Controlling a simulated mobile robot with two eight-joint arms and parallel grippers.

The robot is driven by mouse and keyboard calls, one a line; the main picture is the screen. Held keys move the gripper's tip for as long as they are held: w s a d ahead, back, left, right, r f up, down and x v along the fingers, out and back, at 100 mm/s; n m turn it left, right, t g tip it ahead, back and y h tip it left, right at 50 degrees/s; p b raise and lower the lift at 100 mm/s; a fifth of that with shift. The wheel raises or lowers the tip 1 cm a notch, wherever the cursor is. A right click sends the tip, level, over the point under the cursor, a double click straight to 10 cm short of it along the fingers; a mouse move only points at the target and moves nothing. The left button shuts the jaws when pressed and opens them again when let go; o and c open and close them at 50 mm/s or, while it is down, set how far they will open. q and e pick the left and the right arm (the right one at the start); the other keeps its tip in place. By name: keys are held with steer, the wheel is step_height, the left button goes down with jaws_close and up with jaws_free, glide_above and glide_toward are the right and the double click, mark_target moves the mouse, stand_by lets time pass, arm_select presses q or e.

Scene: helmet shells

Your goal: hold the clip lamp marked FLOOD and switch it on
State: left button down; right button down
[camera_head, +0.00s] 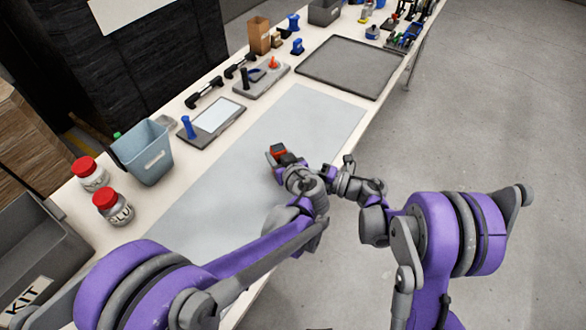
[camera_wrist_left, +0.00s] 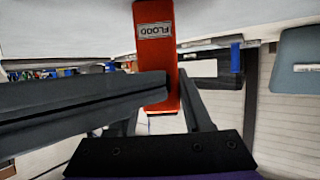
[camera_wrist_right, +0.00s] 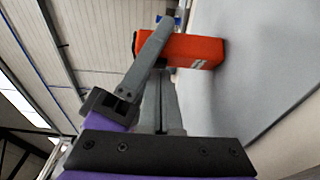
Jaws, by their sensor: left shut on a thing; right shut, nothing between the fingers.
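The orange clip lamp (camera_head: 277,150) is held over the grey mat by my left gripper (camera_head: 284,162). In the left wrist view the lamp (camera_wrist_left: 155,60) shows its white FLOOD label, with my left fingers (camera_wrist_left: 174,88) shut on its lower part. In the right wrist view the lamp (camera_wrist_right: 190,50) lies across the top, with a left-gripper finger in front of it. My right gripper (camera_wrist_right: 164,74) is shut and empty, its tips close to the lamp's side; I cannot tell if they touch. The switch is not distinguishable, and no glow shows.
The pale grey mat (camera_head: 215,185) is otherwise clear. A blue-grey bin (camera_head: 145,153) and two red-lidded jars (camera_head: 112,207) stand to the left. A tablet-like board (camera_head: 212,122), a tool tray (camera_head: 262,82) and a dark empty tray (camera_head: 350,67) lie farther back on the table.

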steer(key=shift+w+a, duration=0.15)
steer(key=shift+w, duration=0.35)
steer(key=shift+w+a, duration=0.15)
steer(key=shift+w, duration=0.35)
arm_select(q)
steer(key=shift+s+d, duration=0.1)
arm_select(e)
steer(key=shift+r, duration=0.1)
arm_select(q)
steer(key=shift+f, duration=0.1)
arm_select(e)
steer(key=shift+s+d, duration=0.1)
steer(key=shift+d, duration=0.15)
steer(key=v, duration=0.6)
steer(key=shift+s+d, duration=0.1)
steer(key=shift+s, duration=0.05)
steer(key=shift+s+d, duration=0.45)
steer(key=shift+d, duration=0.15)
arm_select(q)
steer(key=shift+c, duration=1.3)
jaws_free()
arm_select(e)
steer(key=shift+w+a+f, duration=0.1)
steer(key=shift+f, duration=0.1)
